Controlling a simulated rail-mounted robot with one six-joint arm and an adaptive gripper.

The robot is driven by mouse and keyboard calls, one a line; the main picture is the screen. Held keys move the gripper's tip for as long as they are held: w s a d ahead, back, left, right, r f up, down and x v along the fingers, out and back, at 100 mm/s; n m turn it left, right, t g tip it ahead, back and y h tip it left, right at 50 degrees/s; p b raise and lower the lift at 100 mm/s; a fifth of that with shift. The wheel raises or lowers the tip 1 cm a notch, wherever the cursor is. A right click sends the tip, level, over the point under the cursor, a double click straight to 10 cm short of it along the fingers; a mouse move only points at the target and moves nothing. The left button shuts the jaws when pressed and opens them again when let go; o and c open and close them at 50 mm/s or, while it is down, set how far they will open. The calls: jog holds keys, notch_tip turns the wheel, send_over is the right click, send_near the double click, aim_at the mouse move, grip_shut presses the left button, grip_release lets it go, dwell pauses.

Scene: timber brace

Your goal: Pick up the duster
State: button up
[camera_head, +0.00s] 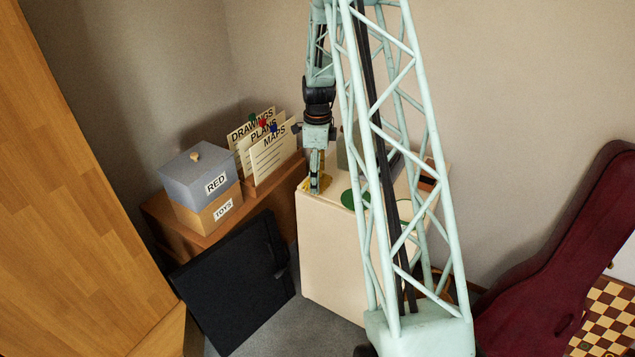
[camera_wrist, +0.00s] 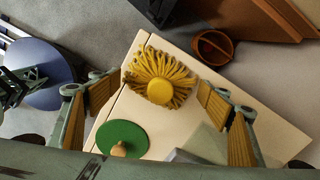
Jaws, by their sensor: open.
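The duster (camera_wrist: 158,78), a mop-like head of yellow strands with a round yellow middle, sits on the cream cabinet top (camera_wrist: 190,125) near its edge in the wrist view. In the head view only a bit of yellow (camera_head: 325,184) shows by the fingers. My gripper (camera_wrist: 155,92) is open and points down over the cabinet. Its two fingers with tan pads stand left and right of the duster, with a gap on each side. In the head view my gripper (camera_head: 316,186) is at the cabinet's left back corner. I cannot tell its exact height above the duster.
A green disc with a wooden knob (camera_wrist: 122,138) lies beside the duster. A grey object (camera_wrist: 190,155) is close by on the cabinet. Left of the cabinet stand stacked boxes (camera_head: 205,185) and labelled files (camera_head: 268,150). A black folder (camera_head: 240,280) leans in front.

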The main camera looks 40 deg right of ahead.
jog(key=c, duration=0.8)
jog(key=shift+r, duration=0.1)
jog(key=shift+r+p, duration=0.45)
jog(key=shift+r, duration=1.25)
jog(key=s+a, duration=0.2)
jog(key=s, duration=0.2)
jog(key=s+a+r, duration=0.1)
jog(key=s+a, duration=0.2)
jog(key=s, duration=0.2)
jog(key=s+a+p, duration=0.1)
jog(key=s+a, duration=0.2)
jog(key=s, duration=0.1)
jog(key=shift+s+a+r, duration=0.2)
jog(key=shift+s, duration=0.15)
jog(key=shift+o, duration=0.5)
